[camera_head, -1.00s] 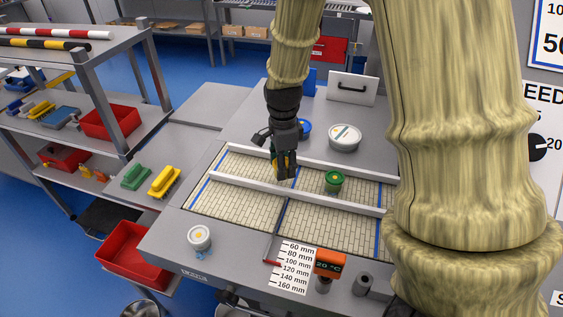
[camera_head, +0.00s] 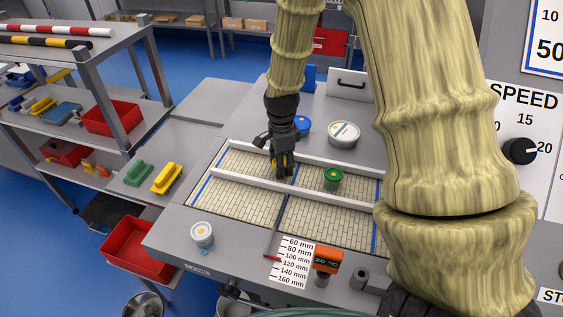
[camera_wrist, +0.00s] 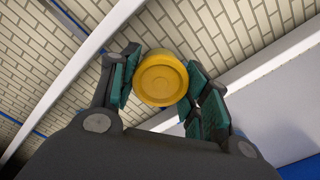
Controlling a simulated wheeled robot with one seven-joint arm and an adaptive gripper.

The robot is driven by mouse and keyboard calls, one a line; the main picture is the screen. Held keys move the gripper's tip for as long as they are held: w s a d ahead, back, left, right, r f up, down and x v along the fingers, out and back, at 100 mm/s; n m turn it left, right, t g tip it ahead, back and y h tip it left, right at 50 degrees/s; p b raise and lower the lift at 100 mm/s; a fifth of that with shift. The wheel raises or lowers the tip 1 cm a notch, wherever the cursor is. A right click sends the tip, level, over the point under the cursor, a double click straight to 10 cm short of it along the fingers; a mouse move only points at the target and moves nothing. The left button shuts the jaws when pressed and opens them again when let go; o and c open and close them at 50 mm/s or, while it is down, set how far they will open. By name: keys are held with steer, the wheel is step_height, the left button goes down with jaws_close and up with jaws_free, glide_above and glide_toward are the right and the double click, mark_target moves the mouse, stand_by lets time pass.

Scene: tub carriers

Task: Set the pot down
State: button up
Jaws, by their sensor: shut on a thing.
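My gripper (camera_head: 282,170) is over the paved lane between the two white rails, left of the green pot. In the wrist view, its two fingers (camera_wrist: 163,85) are shut on a pot with a round yellow top (camera_wrist: 162,78), one pad on each side. The fingers mostly hide the held pot in the head view. I cannot tell whether its base touches the paving (camera_head: 240,165) or is just above it. A white rail (camera_wrist: 85,70) passes to its left in the wrist view, and another rail (camera_wrist: 275,65) to its right.
A green pot (camera_head: 332,180) stands in the same lane to the right. A white pot (camera_head: 202,235) stands near the front left edge. The front lane (camera_head: 325,220) is clear.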

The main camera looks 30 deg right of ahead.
steer(key=shift+f, duration=0.15)
steer(key=o, duration=1)
steer(key=shift+r+b, duration=1.7)
steer(key=shift+r, duration=4.45)
